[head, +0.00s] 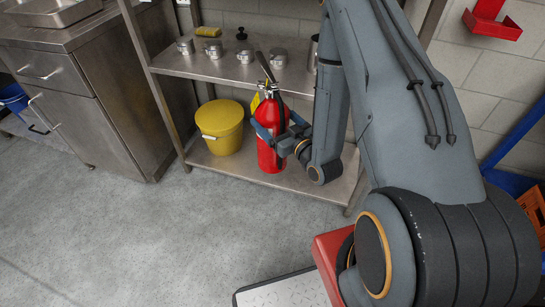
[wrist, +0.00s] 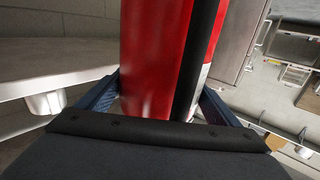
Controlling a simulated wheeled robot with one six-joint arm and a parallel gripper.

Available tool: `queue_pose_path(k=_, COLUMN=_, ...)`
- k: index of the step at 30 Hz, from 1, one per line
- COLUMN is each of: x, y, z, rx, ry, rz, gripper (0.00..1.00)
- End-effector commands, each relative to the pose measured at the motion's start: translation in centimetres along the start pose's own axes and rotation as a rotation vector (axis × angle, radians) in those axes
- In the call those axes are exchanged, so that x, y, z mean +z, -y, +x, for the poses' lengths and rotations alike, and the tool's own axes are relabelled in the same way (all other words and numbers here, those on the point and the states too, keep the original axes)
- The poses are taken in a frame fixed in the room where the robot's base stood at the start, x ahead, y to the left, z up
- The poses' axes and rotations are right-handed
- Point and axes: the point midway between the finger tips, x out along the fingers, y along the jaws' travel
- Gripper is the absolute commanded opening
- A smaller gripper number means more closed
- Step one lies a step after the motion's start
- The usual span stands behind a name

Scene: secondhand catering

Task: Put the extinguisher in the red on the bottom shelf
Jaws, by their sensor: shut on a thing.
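A red fire extinguisher (head: 270,150) with a black hose and a yellow tag stands upright at the bottom shelf (head: 240,178) of a steel rack. Its base appears to be at the shelf surface, near the front edge; I cannot tell whether it touches. My gripper (head: 274,133) is shut around the extinguisher's body, with blue fingers on both sides. In the wrist view the red cylinder (wrist: 155,60) and its black hose fill the space between the fingers. The extinguisher's base is out of the wrist view.
A yellow lidded bucket (head: 220,125) stands left of the extinguisher on the bottom shelf. The upper shelf (head: 215,68) holds several metal cups and a yellow sponge. A rack post (head: 165,105) stands at the left. A steel cabinet (head: 90,100) is further left.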

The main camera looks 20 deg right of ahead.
Motion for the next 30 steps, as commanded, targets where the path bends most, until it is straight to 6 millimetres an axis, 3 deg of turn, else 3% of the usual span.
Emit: queue_pose_path(k=30, x=11.3, y=0.1, z=-0.7, rx=-0.250, ry=-0.013, rz=0.001, gripper=0.23)
